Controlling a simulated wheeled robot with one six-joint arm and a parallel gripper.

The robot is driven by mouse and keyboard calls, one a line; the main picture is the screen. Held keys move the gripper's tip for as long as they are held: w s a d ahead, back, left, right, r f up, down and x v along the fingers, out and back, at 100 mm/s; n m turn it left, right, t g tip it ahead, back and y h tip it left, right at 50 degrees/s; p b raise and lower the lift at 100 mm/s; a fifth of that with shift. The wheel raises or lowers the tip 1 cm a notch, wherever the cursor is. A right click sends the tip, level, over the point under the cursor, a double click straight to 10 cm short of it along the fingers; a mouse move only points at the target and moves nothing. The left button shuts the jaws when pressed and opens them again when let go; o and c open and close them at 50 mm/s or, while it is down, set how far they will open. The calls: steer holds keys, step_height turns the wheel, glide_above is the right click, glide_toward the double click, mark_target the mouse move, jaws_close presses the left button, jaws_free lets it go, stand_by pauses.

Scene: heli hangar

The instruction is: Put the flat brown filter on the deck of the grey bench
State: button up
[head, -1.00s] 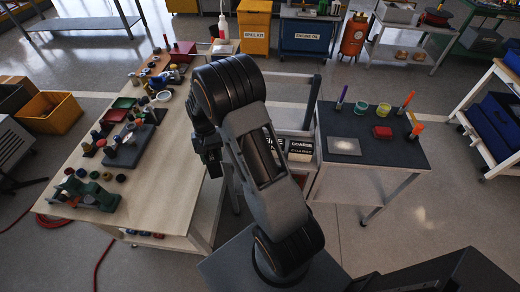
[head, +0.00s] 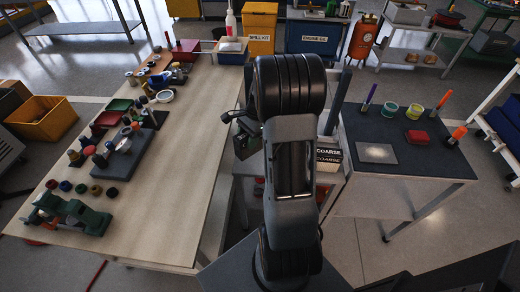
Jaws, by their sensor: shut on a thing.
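My gripper (head: 243,128) shows only in part, left of my arm's upper end, between the wooden table and the bin with the COARSE label. The rest of it is hidden behind my arm. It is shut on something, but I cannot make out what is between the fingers. I do not see the flat brown filter clearly anywhere. The bench with the dark grey deck (head: 440,172) stands to the right of my arm.
The grey deck also holds a red block (head: 417,137), two small tubs (head: 390,109) and upright coloured tubes. Its front right is bare. The COARSE-labelled bin (head: 328,156) stands left of it. The long wooden table (head: 178,190) is crowded along its left side, bare on its right.

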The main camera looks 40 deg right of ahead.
steer(key=d+f, duration=0.4)
steer(key=f, duration=0.1)
steer(key=shift+d+f, duration=0.35)
steer(key=shift+f, duration=1.6)
